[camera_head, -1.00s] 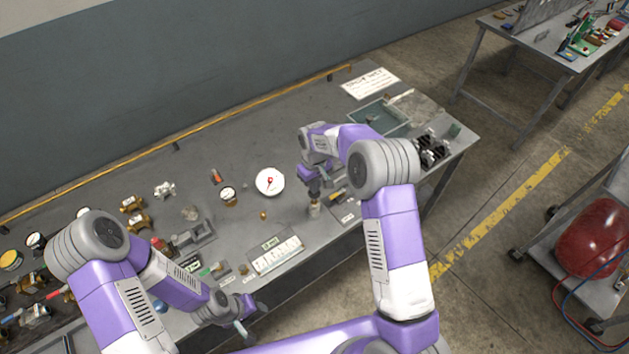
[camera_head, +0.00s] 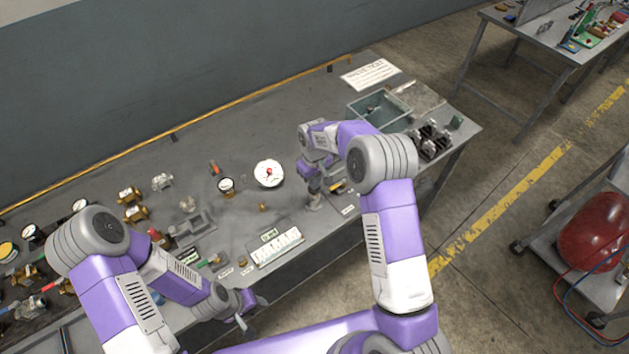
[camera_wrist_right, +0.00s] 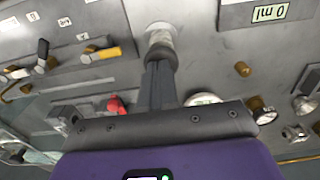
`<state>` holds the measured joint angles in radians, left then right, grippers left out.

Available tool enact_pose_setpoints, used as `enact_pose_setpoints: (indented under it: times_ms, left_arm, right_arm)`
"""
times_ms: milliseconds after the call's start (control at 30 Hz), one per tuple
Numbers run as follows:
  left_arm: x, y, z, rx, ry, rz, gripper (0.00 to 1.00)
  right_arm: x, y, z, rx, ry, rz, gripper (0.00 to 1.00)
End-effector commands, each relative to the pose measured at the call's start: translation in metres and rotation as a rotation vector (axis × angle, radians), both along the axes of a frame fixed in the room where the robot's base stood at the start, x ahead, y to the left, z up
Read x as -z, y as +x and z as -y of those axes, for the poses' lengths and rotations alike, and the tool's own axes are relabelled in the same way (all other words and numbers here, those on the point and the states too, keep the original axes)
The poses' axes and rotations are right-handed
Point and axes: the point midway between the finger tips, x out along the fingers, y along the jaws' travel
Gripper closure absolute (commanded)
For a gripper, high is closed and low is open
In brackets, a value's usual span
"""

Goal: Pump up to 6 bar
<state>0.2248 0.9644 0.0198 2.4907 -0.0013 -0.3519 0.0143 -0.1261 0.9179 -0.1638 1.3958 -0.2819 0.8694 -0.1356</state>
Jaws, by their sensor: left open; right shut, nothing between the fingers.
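A round white gauge (camera_head: 269,173) with a red needle lies on the bench; its numbers are too small to read. My right gripper (camera_head: 313,186) points down just right of it, above a short grey upright cylinder (camera_head: 314,204). In the right wrist view the fingers of this gripper (camera_wrist_right: 161,64) are closed together, with nothing between them. Their tips are at the top of the grey cylinder (camera_wrist_right: 160,36); I cannot tell whether they touch. Part of a white disc (camera_wrist_right: 203,99) shows behind the gripper. My left gripper (camera_head: 246,306) is open and empty at the bench's front edge.
A labelled white tray (camera_head: 277,248) sits at the front edge. A green-grey bin (camera_head: 380,108) and dark blocks (camera_head: 432,140) are at the right. A red tank (camera_head: 595,235) stands off the bench.

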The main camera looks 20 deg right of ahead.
Motion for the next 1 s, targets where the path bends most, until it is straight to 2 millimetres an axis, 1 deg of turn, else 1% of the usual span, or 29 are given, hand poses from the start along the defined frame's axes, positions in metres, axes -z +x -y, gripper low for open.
enact_pose_setpoints:
  times_ms: [33, 133, 267, 300, 433, 600, 700, 833, 1000]
  left_arm:
    - [-0.001, 0.0, 0.0, 0.0, 0.0, 0.0, 0.57]
    - [-0.008, 0.0, 0.0, 0.0, 0.0, 0.0, 0.57]
    - [-0.024, 0.0, 0.0, 0.0, 0.0, 0.0, 0.57]
    - [-0.029, 0.0, 0.0, 0.0, 0.0, 0.0, 0.57]
    - [-0.021, 0.0, 0.0, 0.0, 0.0, 0.0, 0.57]
    - [-0.019, 0.0, 0.0, 0.0, 0.0, 0.0, 0.57]
    - [-0.019, 0.0, 0.0, 0.0, 0.0, 0.0, 0.57]
    - [-0.019, 0.0, 0.0, 0.0, 0.0, 0.0, 0.57]
    - [-0.019, 0.0, 0.0, 0.0, 0.0, 0.0, 0.57]
  right_arm:
    - [0.003, -0.004, 0.0, 0.0, 0.0, -0.013, 1.0]
    - [-0.009, -0.004, 0.0, 0.001, -0.001, -0.011, 1.0]
    - [-0.036, -0.003, 0.001, 0.003, 0.0, -0.005, 1.0]
    - [-0.046, -0.003, 0.002, 0.003, 0.0, -0.003, 1.0]
    - [-0.074, -0.001, 0.002, 0.004, 0.0, 0.004, 1.0]
    - [-0.11, -0.001, 0.002, 0.004, 0.001, 0.003, 1.0]
    - [-0.125, -0.001, 0.002, 0.004, 0.001, 0.002, 1.0]
    - [-0.137, -0.001, 0.002, 0.004, 0.001, 0.002, 1.0]
    - [-0.141, -0.001, 0.002, 0.004, 0.0, 0.0, 1.0]
